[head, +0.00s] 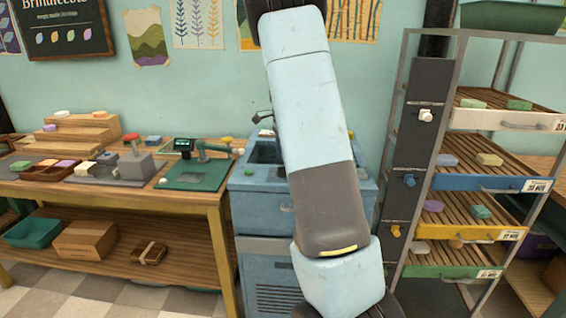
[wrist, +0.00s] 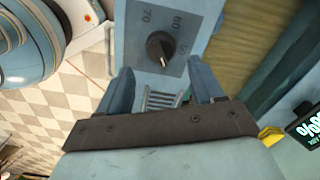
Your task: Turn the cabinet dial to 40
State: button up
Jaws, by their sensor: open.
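The black cabinet dial (wrist: 160,47) shows in the wrist view on a blue-grey panel, with 70, 60 and a partly legible mark printed around it. Its exact setting is too small to read surely. My gripper (wrist: 162,80) is open, with its two blue fingers spread apart and nothing held. The dial lies just beyond the fingertips, in line with the gap between them; I see no contact. In the head view the blue cabinet (head: 262,205) stands behind my arm, which hides its middle and right part. The dial and my fingers do not show there.
A wooden workbench (head: 110,190) with soaps and a green press (head: 193,172) stands left of the cabinet. A metal rack (head: 492,183) of soap trays stands close on the right. The checkered floor (head: 105,298) is clear at lower left.

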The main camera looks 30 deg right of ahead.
notch_tip(320, 180, up, 8)
jog(key=shift+f, duration=0.2)
dwell(0.3)
jog(key=s+a+r+n+t, duration=0.1)
jog(key=s+a+r+n, duration=0.45)
jog(key=s, duration=0.25)
jog(key=s+a+r+n+t, duration=0.2)
jog(key=s+a+r+n, duration=0.25)
jog(key=s+a, duration=0.35)
jog(key=s+a+f+n+t, duration=0.1)
jog(key=s+a+n, duration=0.2)
jog(key=s, duration=0.6)
jog(key=s+a+f+n+t, duration=0.1)
jog(key=s+a+n, duration=0.3)
jog(key=s+n, duration=0.3)
jog(key=shift+s+t, duration=0.3)
jog(key=shift+s, duration=0.8)
